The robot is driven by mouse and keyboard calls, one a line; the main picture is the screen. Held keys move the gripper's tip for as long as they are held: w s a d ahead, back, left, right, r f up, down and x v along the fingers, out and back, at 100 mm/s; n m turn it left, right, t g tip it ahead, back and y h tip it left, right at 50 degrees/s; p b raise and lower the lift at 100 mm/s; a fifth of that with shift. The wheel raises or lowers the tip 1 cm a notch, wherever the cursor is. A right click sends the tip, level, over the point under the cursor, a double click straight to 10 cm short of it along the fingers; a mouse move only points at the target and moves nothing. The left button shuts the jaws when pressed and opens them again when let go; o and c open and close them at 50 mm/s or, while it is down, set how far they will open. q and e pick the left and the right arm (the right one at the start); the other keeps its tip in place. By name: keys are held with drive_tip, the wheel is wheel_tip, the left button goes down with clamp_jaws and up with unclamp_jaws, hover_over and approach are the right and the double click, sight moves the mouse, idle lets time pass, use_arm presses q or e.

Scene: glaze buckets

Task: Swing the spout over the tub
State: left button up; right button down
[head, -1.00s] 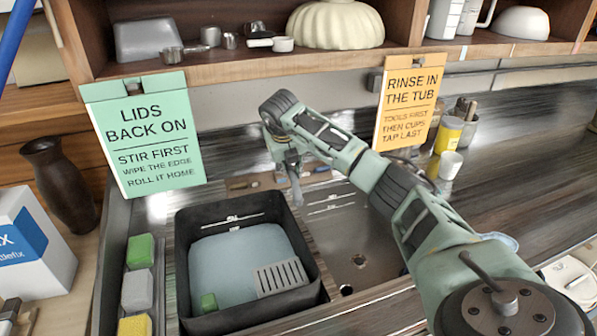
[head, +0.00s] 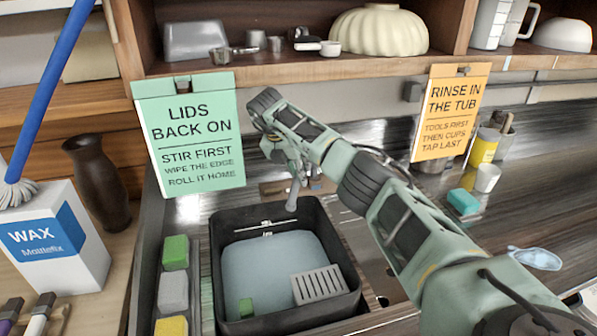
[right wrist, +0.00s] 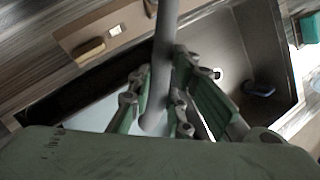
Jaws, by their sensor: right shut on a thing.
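The grey spout (head: 293,196) hangs down at the back of the sink in the head view. Its lower end shows in front of the far wall of the black tub (head: 297,222), near the tub's back right corner. The tub holds pale blue water, a grey slotted piece and a small green block. My right gripper (head: 294,174) is shut on the spout. In the right wrist view the spout (right wrist: 164,60) runs between the fingers, and its end lies against the pale water. The spout's base is hidden behind my right arm. My left gripper is not in view.
Green (head: 176,252), grey (head: 173,292) and yellow sponges line the tub's left side. A green sign (head: 190,140) and an orange sign (head: 451,115) hang from the shelf behind. A teal block (head: 463,202), a white cup (head: 487,178) and a yellow can stand at right.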

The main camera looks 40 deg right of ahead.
idle(0.3)
drive_tip(key=c, duration=1.6)
unclamp_jaws()
